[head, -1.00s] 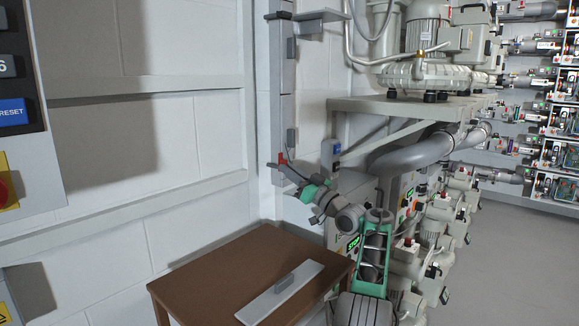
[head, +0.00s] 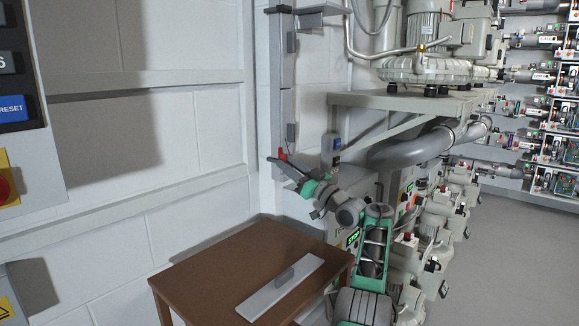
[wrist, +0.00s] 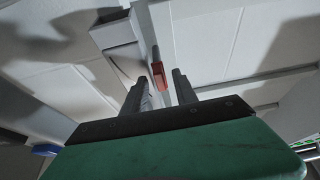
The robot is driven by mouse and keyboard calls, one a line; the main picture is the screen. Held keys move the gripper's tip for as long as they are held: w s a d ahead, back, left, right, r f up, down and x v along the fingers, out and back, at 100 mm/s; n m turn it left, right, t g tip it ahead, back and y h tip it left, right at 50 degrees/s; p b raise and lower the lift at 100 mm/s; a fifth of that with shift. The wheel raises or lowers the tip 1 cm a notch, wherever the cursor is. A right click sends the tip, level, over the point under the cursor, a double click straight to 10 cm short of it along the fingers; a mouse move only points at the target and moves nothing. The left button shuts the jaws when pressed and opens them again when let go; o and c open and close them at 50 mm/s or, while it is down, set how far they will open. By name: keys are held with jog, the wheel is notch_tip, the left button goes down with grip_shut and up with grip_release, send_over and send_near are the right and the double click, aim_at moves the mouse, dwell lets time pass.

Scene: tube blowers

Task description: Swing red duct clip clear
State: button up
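The red duct clip (head: 283,155) is a small red piece low on the grey vertical duct (head: 282,90) on the white wall. My gripper (head: 284,167) is at the clip, its dark fingers pointing up and left. The fingers are apart, and a gap shows on both sides of the clip. How deep the clip sits between them is unclear.
A brown table (head: 225,262) with a flat light plate (head: 282,288) stands below and left of my arm. A wall shelf (head: 400,102) carries a blower, with a thick grey pipe (head: 400,153) under it. A control panel (head: 25,110) is at the far left.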

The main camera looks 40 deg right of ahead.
jog(key=v, duration=0.7)
jog(key=shift+s+f+b, duration=0.15)
jog(key=shift+s+b, duration=0.15)
jog(key=shift+s, duration=0.1)
